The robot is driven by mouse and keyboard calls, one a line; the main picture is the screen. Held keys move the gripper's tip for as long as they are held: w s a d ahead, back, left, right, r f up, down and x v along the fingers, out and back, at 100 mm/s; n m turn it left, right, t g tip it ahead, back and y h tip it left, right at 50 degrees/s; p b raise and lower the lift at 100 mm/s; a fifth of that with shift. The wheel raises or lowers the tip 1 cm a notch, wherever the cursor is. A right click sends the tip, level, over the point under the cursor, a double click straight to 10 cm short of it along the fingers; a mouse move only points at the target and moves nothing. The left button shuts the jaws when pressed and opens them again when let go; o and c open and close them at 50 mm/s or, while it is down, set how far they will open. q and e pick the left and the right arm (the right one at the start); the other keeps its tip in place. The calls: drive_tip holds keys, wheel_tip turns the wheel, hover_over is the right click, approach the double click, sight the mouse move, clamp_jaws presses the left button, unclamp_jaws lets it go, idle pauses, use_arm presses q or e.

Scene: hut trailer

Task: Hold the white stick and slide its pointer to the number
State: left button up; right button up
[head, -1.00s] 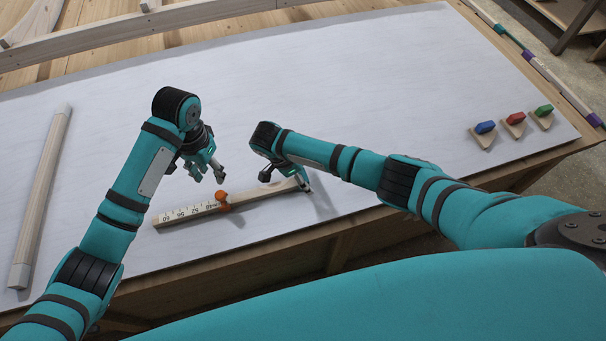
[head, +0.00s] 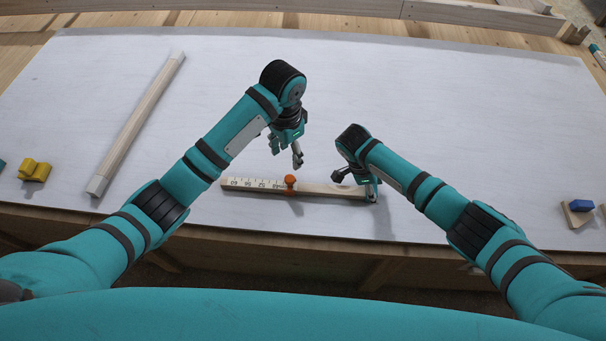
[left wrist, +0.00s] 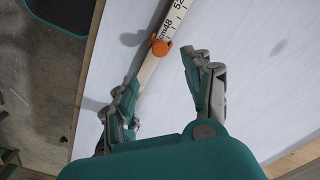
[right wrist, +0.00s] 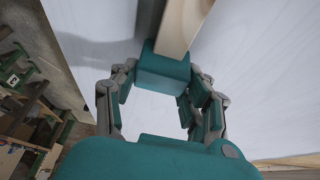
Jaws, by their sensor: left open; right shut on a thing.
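The pale wooden stick with a white numbered scale (head: 325,189) lies across the front part of the white tabletop. Its orange pointer (head: 290,182) sits at the inner end of the scale, near 48 in the left wrist view (left wrist: 160,47). My right gripper (head: 371,187) is shut on the stick's right end; the right wrist view shows a teal block (right wrist: 164,68) at that end, between the fingers. My left gripper (head: 296,152) is open and empty, above and just behind the pointer. In the left wrist view its fingers are spread, with the stick passing beside the left finger.
A long pale rod with whitish ends (head: 140,118) lies at the left. A yellow block (head: 34,171) is near the left edge, and a blue-topped wooden piece (head: 579,210) at the right. The tabletop behind my arms is clear. Its front edge runs close to the stick.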

sight(290, 178)
use_arm(q)
wheel_tip(290, 178, down, 11)
drive_tip(key=shift+r, duration=0.15)
drive_tip(key=shift+c, duration=0.4)
clamp_jaws()
drive_tip(key=shift+a, duration=0.1)
